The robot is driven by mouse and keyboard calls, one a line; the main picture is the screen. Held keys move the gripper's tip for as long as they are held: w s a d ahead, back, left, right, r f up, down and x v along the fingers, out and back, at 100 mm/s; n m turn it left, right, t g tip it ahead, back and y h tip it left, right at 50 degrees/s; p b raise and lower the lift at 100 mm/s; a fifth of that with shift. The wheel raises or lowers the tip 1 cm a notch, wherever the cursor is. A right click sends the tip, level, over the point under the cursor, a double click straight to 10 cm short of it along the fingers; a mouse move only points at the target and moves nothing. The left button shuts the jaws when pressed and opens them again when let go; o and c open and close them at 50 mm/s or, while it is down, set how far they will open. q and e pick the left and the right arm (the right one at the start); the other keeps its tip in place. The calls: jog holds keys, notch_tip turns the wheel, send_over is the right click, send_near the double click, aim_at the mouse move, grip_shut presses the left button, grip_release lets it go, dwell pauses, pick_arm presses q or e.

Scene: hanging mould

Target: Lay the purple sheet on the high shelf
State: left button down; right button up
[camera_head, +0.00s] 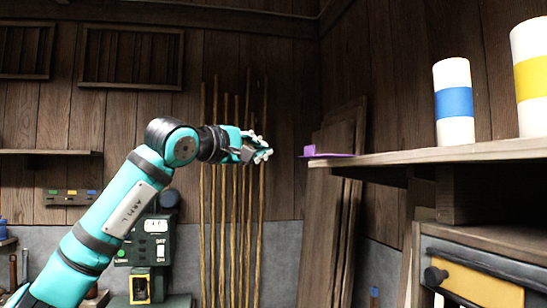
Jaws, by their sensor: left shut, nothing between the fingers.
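The purple sheet (327,155) lies at the left end of the high shelf (440,154) and juts a little past its edge. A small purple piece stands up at its left end. My left gripper (266,152) is to the left of the sheet, at about the same height in the picture and apart from it. It is shut and empty. My right gripper is not in view.
A white cylinder with a blue band (454,102) and one with a yellow band (532,80) stand on the shelf to the right. Below is a cabinet with a yellow drawer (475,287). Tall poles (223,230) and leaning boards (330,220) stand behind.

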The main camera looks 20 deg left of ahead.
aim_at(309, 151)
pick_arm(q)
jog(key=w+d+p, duration=0.2)
jog(key=w+p, duration=0.1)
jog(key=w, duration=0.3)
jog(key=w+d+y+p, duration=0.1)
jog(key=w+d+p, duration=0.1)
jog(key=w, duration=0.4)
jog(key=shift+w+f+p, duration=0.2)
jog(key=shift+w+p, duration=0.05)
jog(key=shift+p, duration=0.45)
